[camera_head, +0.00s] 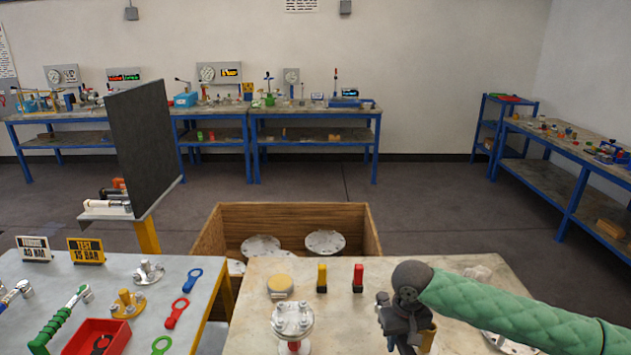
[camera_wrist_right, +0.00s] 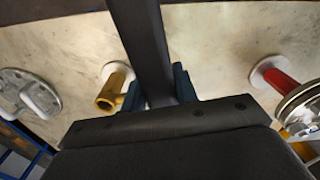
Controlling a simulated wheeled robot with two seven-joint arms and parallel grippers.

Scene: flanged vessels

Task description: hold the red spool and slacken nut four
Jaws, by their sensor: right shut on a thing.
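The red spool (camera_head: 293,347) stands upright on the right-hand bench, with a pale bolted flange (camera_head: 293,318) on top. In the right wrist view, the red spool (camera_wrist_right: 283,80) is at the right, beside my gripper and apart from it. Several nuts sit on its flange; I cannot tell which is number four. My right gripper (camera_head: 400,322) is to the right of it in the head view. In the wrist view, the gripper (camera_wrist_right: 158,92) is shut on a dark bar (camera_wrist_right: 148,45). A yellow spool (camera_wrist_right: 112,92) is to its left. My left gripper is not in view.
A wooden crate (camera_head: 295,212) holding flanged discs stands behind the bench. A yellow block (camera_head: 322,279) and a red block (camera_head: 358,278) stand at the bench's back. The left table carries a red tray (camera_head: 72,338), a green-handled wrench (camera_head: 55,322) and ring tags. A dark panel (camera_head: 145,145) rises behind.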

